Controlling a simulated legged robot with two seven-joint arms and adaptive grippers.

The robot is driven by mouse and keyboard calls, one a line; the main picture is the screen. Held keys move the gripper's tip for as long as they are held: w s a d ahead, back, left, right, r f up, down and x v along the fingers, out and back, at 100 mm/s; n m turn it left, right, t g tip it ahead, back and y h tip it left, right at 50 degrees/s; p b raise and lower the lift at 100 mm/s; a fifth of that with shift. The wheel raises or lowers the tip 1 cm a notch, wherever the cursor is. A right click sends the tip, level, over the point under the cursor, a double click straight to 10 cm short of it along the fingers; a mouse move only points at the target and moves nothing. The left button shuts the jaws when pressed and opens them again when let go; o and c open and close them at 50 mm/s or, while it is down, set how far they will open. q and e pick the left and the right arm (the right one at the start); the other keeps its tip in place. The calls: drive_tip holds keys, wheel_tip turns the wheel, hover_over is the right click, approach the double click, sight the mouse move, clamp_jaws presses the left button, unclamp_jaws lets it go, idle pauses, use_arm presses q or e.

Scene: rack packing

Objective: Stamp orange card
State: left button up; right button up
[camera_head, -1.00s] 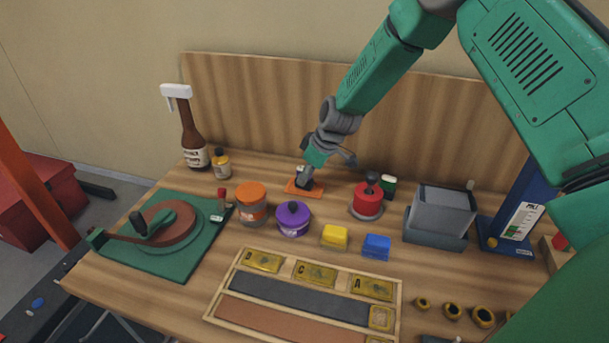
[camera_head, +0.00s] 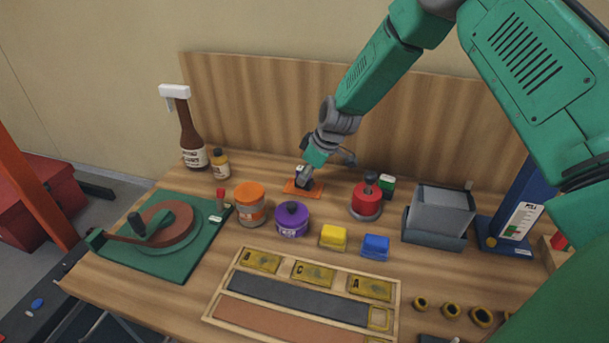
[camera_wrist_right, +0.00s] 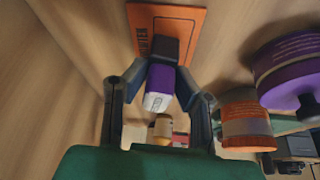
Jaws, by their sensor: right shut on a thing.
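The orange card (camera_head: 290,188) lies flat at the back of the table, near the wooden backboard. It also shows at the top of the right wrist view (camera_wrist_right: 198,25), with dark lettering along one edge. My right gripper (camera_head: 308,172) points down over the card. In the right wrist view its fingers (camera_wrist_right: 163,82) are shut on a small stamp (camera_wrist_right: 160,80) with a dark, purple and white body. The stamp is over the card and appears to meet it; exact contact is hard to tell. The card's face under the stamp is hidden. My left gripper is not in view.
A purple pot (camera_head: 291,222) and an orange-lidded jar (camera_head: 250,208) stand in front of the card. A red pot (camera_head: 366,203) is to its right. Yellow (camera_head: 333,237) and blue (camera_head: 375,246) blocks lie nearer. A brown bottle (camera_head: 190,140) stands back left.

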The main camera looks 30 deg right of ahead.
wheel_tip(320, 180, up, 2)
drive_tip(key=shift+r+p, duration=0.15)
drive_tip(key=shift+p, duration=0.6)
drive_tip(key=shift+r+p, duration=1.7)
drive_tip(key=shift+r, duration=0.65)
